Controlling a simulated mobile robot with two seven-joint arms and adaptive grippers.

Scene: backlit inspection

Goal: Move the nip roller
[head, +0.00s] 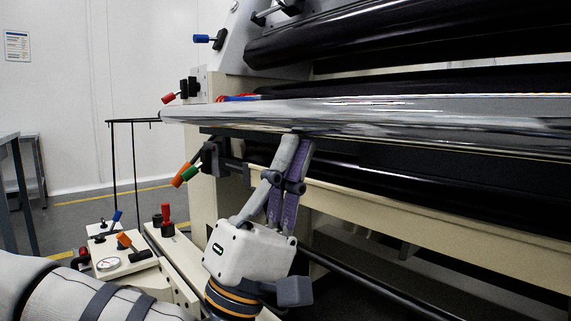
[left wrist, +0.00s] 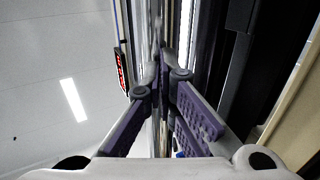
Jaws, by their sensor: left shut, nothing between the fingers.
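Several long rollers run across the machine in the head view, and I cannot tell for certain which is the nip roller. A shiny chrome roller (head: 400,115) lies in front, with a black roller (head: 420,38) above it. My left gripper (head: 297,140) points up, with its fingertips at the lower edge of the chrome roller. Whether they touch it is unclear. In the left wrist view the purple-padded fingers (left wrist: 161,68) come together with nothing between them, and shiny strips run beyond them. My right gripper is out of view.
A red-handled lever (head: 166,213) and a dial gauge (head: 108,264) sit on cream blocks at lower left. Orange and green handles (head: 184,174) stick out below the chrome roller's left end. A cream crossbeam (head: 420,215) runs behind my gripper.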

